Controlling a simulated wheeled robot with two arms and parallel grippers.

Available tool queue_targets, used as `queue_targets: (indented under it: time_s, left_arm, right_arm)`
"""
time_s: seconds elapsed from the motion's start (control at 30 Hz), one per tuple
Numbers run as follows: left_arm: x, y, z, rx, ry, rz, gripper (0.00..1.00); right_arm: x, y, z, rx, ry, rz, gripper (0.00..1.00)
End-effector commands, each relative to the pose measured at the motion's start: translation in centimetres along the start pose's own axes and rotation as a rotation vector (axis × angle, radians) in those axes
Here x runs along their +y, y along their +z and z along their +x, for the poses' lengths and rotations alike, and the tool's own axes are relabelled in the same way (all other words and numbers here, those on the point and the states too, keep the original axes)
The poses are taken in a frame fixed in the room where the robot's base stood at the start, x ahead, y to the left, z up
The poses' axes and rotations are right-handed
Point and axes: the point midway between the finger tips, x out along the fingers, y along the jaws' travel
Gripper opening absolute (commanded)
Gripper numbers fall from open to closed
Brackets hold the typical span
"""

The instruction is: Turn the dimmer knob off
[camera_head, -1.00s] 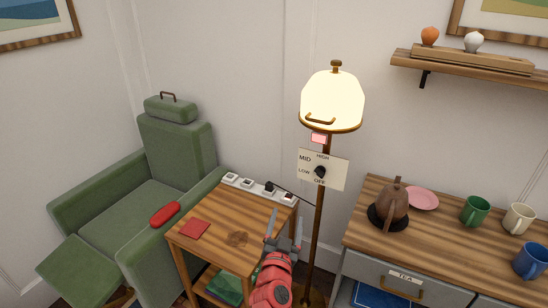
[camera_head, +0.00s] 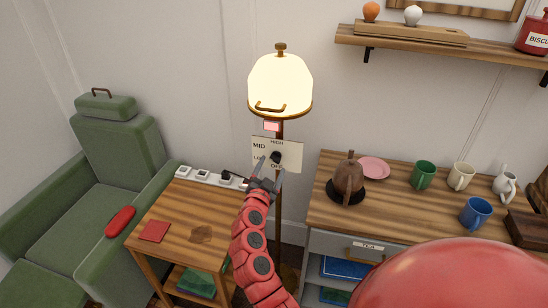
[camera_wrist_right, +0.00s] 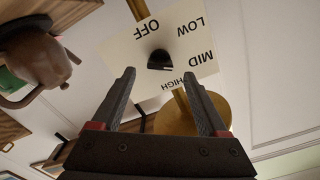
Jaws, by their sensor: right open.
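The black dimmer knob (camera_head: 276,157) sits on a cream plate (camera_head: 291,151) marked OFF, LOW, MID and HIGH, on the stand of a floor lamp (camera_head: 281,85). The lamp shade glows. My right gripper (camera_head: 268,174) is open just in front of the plate, below the knob, and hides part of the lettering. In the right wrist view the plate (camera_wrist_right: 115,52) appears upside down. The knob (camera_wrist_right: 160,60) lies ahead between the two spread fingers of the gripper (camera_wrist_right: 159,76), apparently untouched. I cannot tell its exact setting. My left gripper is not in view.
A wooden side table (camera_head: 185,220) with a power strip (camera_head: 205,177) stands left of the lamp, beside a green armchair (camera_head: 55,205). A sideboard (camera_head: 400,210) with a brown teapot (camera_head: 350,178) and mugs stands to the right. A shelf (camera_head: 430,45) hangs above it.

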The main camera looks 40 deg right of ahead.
Motion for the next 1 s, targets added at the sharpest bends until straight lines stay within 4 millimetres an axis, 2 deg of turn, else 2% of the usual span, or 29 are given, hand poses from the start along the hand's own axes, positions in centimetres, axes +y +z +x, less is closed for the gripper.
queue_targets:
  time_s: [0.1, 0.23, 0.63, 1.0]
  left_arm:
    - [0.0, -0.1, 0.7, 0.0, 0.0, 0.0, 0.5]
    - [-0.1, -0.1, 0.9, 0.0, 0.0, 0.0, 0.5]
    - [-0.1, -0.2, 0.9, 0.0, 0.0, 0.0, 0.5]
    - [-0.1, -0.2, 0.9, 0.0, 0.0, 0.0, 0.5]
  right_arm:
    - [-0.1, -0.1, 2.0, 0.0, 0.001, -0.003, 0.77]
    - [0.0, -0.1, 3.2, 0.001, 0.001, -0.001, 0.77]
    - [0.1, 0.1, 3.8, -0.001, 0.0, -0.001, 0.77]
    - [0.1, 0.1, 3.8, -0.001, 0.0, -0.001, 0.1]
